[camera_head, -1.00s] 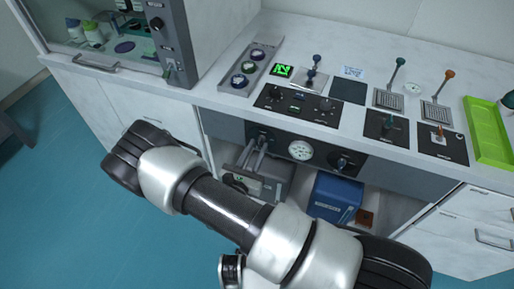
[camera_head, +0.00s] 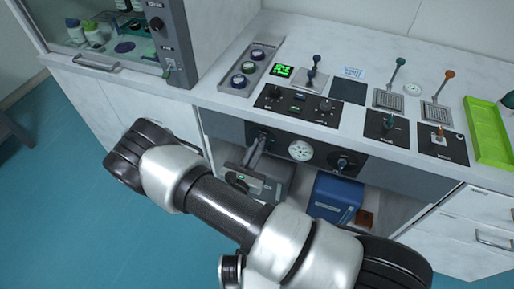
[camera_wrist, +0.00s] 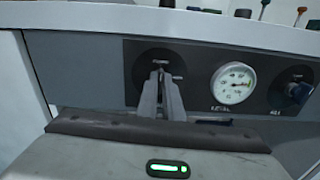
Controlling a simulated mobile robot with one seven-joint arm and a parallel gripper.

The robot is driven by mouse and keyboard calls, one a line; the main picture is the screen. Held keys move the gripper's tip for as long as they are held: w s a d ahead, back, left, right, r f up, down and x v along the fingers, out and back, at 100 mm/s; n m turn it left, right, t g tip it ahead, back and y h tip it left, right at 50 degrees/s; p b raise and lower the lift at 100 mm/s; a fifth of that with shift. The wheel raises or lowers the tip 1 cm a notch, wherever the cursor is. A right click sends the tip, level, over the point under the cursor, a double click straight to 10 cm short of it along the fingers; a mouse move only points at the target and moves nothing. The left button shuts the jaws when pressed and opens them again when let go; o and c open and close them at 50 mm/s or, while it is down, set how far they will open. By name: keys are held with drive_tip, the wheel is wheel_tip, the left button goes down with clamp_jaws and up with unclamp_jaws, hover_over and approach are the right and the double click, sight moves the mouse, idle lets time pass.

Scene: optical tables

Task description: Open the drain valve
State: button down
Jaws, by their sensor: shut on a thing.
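On the dark panel under the counter, a valve with a small handle (camera_wrist: 160,66) sits at the left, mounted on a round dark plate. My gripper (camera_wrist: 160,72) reaches up to it in the wrist view, its two grey fingers close together and shut on the handle. The fingers hide much of the handle. In the head view my gripper (camera_head: 262,136) meets the left part of the panel, where the valve is mostly hidden. I cannot read a label on the gripped valve.
A round gauge (camera_wrist: 232,83) is close to the right of my fingers, and a dark blue knob (camera_wrist: 298,92) lies beyond it. The counter edge (camera_wrist: 200,22) overhangs above. A blue box (camera_head: 334,196) stands in the open bay below.

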drive_tip(key=shift+s+d+f+m+b, duration=0.15)
drive_tip(key=shift+m+b, duration=0.7)
drive_tip(key=shift+m, duration=3.45)
drive_tip(key=shift+w+f+m+b, duration=0.1)
drive_tip(key=shift+m+b, duration=0.7)
drive_tip(key=shift+m, duration=3.5)
drive_tip(key=c, duration=1.9)
unclamp_jaws()
drive_tip(key=shift+s, duration=0.1)
drive_tip(key=v, duration=1.7)
drive_tip(key=shift+s+r+p, duration=0.1)
drive_tip(key=shift+s+p, duration=0.05)
drive_tip(key=shift+p, duration=0.25)
